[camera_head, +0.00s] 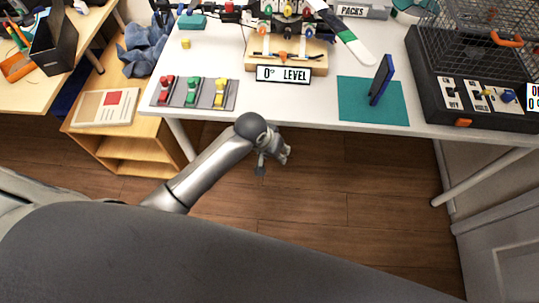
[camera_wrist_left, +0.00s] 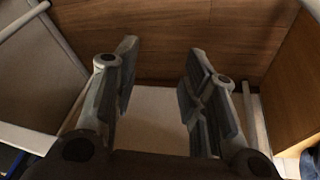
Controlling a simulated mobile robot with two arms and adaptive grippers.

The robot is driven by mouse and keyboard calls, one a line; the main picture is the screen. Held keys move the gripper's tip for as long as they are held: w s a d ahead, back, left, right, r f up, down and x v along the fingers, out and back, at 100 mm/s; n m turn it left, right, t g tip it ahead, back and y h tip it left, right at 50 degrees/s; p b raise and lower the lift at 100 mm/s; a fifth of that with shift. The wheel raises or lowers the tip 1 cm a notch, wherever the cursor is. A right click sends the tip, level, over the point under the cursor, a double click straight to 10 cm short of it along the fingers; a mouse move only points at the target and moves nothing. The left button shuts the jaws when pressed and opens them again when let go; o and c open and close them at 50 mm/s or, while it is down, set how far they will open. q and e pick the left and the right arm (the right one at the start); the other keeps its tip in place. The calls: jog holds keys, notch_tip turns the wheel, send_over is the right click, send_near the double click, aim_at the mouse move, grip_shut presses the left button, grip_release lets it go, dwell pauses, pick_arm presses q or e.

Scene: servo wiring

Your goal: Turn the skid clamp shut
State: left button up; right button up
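A wooden stand (camera_head: 313,66) sits near the front edge of the white table, with a "0° LEVEL" sign (camera_head: 284,74) on its front. A dark bar with an orange piece (camera_head: 283,57) in its middle lies across the stand. This may be the skid clamp; I cannot tell for sure, nor how far it is turned. My left gripper (camera_head: 274,160) is in front of the table, over the floor, apart from the stand. In the left wrist view its two fingers (camera_wrist_left: 163,58) are spread with nothing between them. My right gripper is not in view.
A teal mat (camera_head: 355,105) with an upright dark blue panel (camera_head: 382,79) is at right. Further right is a black switch base (camera_head: 431,77) with a wire cage (camera_head: 470,45). Wooden floor is clear below.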

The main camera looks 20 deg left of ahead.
pick_arm(q)
jog(key=shift+s+a+f, duration=0.15)
jog(key=shift+a+f, duration=0.05)
jog(key=shift+f, duration=0.3)
jog(key=shift+s+a+f, duration=0.1)
jog(key=shift+a+f, duration=0.1)
jog(key=shift+f, duration=0.3)
